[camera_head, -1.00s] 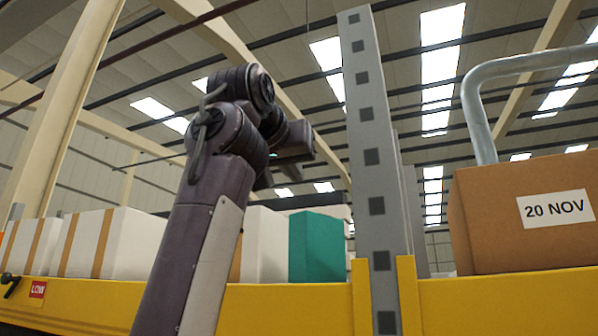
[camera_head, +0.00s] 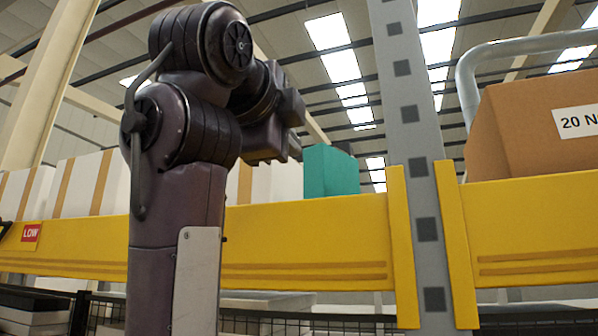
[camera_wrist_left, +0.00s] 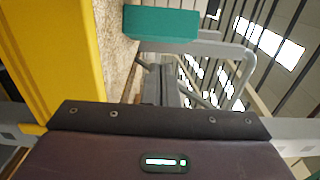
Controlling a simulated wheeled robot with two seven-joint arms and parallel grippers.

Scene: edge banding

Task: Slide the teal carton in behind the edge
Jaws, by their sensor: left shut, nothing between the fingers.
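The teal carton (camera_head: 331,171) stands on the shelf above the yellow beam (camera_head: 310,240), left of the grey upright. It also shows at the top of the left wrist view (camera_wrist_left: 160,23), with a strip of speckled board between it and the yellow beam. My left gripper (camera_head: 291,149) is up in front of the shelf, just left of the carton in the head view. It is shut and empty. In the left wrist view the carton appears apart from it. My arm hides part of the row behind. My right gripper is out of view.
The grey upright (camera_head: 411,130) with yellow beam ends stands right of the carton. White boxes with tan bands (camera_head: 82,184) stand left. A red LOW label (camera_head: 31,233) is on the beam.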

